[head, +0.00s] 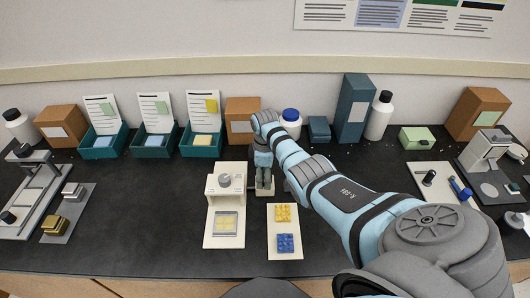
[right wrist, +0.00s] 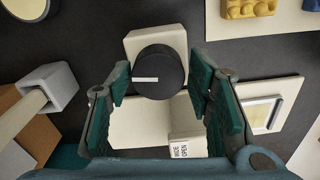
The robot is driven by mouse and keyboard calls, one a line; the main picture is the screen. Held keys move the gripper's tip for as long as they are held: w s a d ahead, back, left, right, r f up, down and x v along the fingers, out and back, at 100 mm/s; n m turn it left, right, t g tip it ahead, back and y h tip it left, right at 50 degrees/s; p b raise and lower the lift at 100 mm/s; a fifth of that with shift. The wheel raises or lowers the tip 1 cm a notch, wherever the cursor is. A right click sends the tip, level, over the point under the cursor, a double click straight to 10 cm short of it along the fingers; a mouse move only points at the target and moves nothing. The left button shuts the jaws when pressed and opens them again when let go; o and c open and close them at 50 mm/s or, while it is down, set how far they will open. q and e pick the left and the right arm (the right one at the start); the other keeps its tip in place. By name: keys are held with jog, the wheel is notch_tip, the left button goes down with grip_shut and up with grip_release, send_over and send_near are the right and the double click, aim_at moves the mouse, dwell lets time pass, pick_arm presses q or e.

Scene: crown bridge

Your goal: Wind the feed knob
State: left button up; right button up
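A round black knob (right wrist: 160,76) with a white index mark sits on a cream block (right wrist: 152,42) in the right wrist view. My right gripper (right wrist: 160,92) is open, with one dark green finger on each side of the knob and apart from it. A label reading "WIDE OPEN" (right wrist: 183,149) shows below the knob. In the head view my right gripper (head: 264,184) points down over the bench, and it hides most of what is under it. My left gripper is not in view.
A cream fixture (head: 211,213) with a pale square stands left of the gripper. A cream plate (head: 285,252) with yellow and blue blocks lies in front. Teal trays, boxes and bottles line the back. The bench (head: 130,225) is clear at front left.

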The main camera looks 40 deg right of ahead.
jog(key=c, duration=0.7)
jog(key=shift+o, duration=0.2)
jog(key=shift+m, duration=0.4)
jog(key=m+p, duration=0.1)
jog(key=m, duration=0.1)
jog(key=shift+m+p, duration=0.3)
jog(key=shift+p, duration=0.05)
jog(key=m+p, duration=0.1)
jog(key=m, duration=0.4)
jog(key=m+p, duration=0.1)
jog(key=m, duration=1.2)
jog(key=shift+m, duration=0.3)
